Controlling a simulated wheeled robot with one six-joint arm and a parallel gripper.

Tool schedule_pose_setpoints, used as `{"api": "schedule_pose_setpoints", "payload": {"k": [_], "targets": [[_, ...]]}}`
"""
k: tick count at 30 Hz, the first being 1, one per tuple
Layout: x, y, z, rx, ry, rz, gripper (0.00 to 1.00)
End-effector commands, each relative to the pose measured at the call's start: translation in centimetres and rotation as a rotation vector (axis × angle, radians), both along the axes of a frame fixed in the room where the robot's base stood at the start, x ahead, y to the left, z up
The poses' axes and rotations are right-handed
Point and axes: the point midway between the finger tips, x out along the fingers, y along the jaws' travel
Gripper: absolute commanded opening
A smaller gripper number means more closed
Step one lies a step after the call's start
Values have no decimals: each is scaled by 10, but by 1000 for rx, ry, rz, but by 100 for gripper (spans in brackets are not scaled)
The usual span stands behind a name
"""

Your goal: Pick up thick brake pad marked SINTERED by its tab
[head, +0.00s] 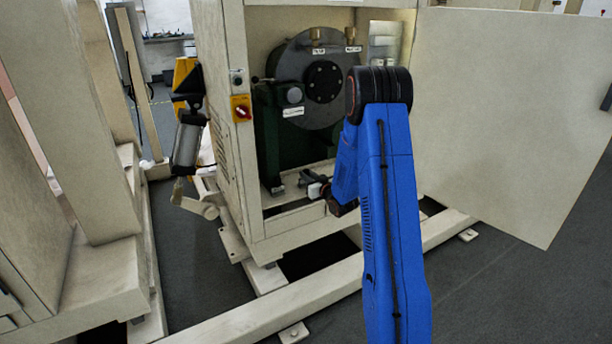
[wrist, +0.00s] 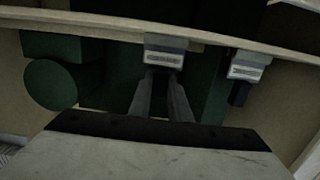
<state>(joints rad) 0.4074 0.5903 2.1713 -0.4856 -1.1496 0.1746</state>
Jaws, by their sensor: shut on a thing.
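In the wrist view my gripper (wrist: 165,75) reaches forward, its two grey fingers close together at the lower edge of a brake pad (wrist: 164,57). This pad has a pale face with a dark band, and the jaws are shut on it. Its tab is hidden between the fingers, and no marking is readable. A second, similar pad (wrist: 246,66) sits to the right, apart from the fingers, with a dark tab below it. In the head view my gripper (head: 318,187) is low inside the cabinet opening, small and partly hidden by my blue arm.
The beige cabinet (head: 222,130) frames the opening, with its door (head: 500,115) swung open at right. A dark disc (head: 325,75) on a green housing stands above my gripper. A rotary switch (head: 241,108) is on the left post. Beige floor rails (head: 290,312) cross in front.

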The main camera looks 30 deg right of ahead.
Motion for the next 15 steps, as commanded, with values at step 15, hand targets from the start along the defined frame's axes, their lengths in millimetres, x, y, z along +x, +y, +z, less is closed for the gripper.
{"api": "schedule_pose_setpoints", "payload": {"k": [15], "targets": [[0, 0, 18, 0, -1, 0, 0]]}}
